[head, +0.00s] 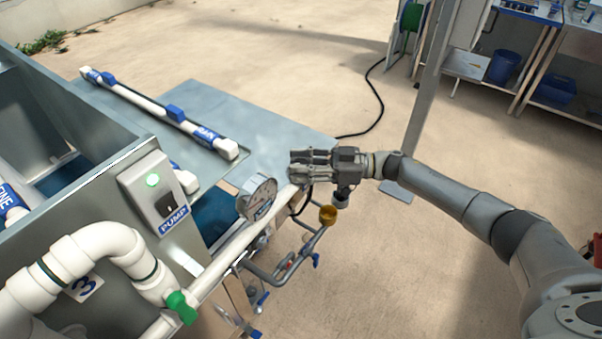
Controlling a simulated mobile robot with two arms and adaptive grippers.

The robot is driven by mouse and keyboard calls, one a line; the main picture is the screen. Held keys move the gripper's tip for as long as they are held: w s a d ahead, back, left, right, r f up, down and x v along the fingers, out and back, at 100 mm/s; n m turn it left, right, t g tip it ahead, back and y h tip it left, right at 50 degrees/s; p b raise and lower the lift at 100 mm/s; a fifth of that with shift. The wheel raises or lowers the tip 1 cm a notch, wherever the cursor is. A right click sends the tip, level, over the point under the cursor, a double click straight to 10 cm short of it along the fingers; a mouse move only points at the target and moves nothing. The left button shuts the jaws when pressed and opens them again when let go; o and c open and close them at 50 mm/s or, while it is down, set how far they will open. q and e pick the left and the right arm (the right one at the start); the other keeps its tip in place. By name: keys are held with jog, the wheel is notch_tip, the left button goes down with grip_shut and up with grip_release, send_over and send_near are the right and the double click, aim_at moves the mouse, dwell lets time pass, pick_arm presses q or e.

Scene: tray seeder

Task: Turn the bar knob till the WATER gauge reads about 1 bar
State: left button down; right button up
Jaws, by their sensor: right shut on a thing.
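The round gauge (257,198) with a white dial stands on the white pipe at the tank's front edge. Its dial is seen at a slant, and the needle and scale are too small to read. My right gripper (296,167) reaches in from the right, just behind and to the right of the gauge, at the far end of the white pipe. Its fingers are shut on the bar knob, which they mostly hide. My left gripper is not in view.
The pump switch box (160,194) shows a lit green light. A green valve handle (181,307) is on the pipe at the bottom. A brass-coloured cup (328,214) and thin pipework lie below my gripper. Open floor lies to the right.

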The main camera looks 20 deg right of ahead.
jog(key=shift+g, duration=0.3)
jog(key=o, duration=1)
jog(key=shift+o, duration=0.2)
jog(key=shift+d, duration=0.1)
jog(key=v, duration=1.2)
jog(key=shift+f, duration=0.15)
